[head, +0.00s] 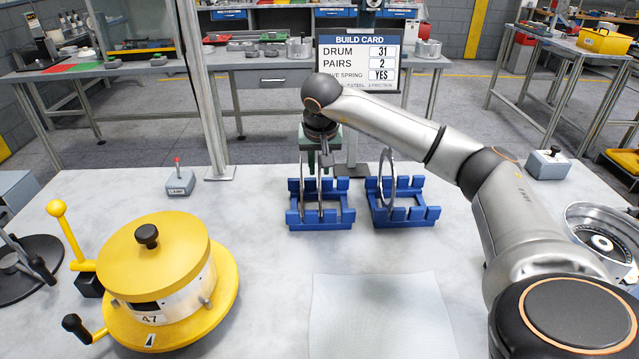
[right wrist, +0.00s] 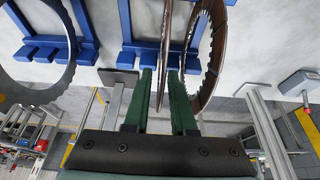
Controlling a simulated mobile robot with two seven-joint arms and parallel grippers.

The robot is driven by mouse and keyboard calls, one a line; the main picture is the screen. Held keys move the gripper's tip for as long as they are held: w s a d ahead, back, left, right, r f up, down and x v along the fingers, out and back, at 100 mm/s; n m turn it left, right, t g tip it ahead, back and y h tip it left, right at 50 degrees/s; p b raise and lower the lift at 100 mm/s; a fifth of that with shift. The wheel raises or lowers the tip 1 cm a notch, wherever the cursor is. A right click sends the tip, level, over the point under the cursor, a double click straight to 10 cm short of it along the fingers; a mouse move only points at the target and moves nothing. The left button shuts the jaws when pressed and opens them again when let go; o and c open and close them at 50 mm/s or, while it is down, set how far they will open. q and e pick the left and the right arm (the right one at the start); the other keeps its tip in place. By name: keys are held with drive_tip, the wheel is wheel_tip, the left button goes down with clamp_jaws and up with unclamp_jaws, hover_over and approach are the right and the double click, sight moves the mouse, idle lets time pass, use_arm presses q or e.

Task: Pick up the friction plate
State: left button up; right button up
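Thin ring plates stand on edge in the left blue rack (head: 322,220). In the right wrist view, one brown friction plate (right wrist: 165,32) is seen nearly edge-on, and a second brown toothed plate (right wrist: 212,55) stands to its right. My right gripper (head: 318,160) reaches down over this rack from above. Its green fingers (right wrist: 162,78) are apart, one on each side of the edge-on plate, with gaps showing beside it. A grey steel ring (head: 387,178) stands in the right blue rack (head: 405,215), apart from the gripper. My left gripper is not seen.
A yellow drum (head: 155,260) with handles stands at front left, beside a dark round base (head: 28,280). A pale mat (head: 380,315) lies bare in front of the racks. The build card (head: 358,62) stands behind. A metal housing (head: 605,235) is at the right.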

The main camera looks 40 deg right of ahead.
clamp_jaws()
idle(1.1)
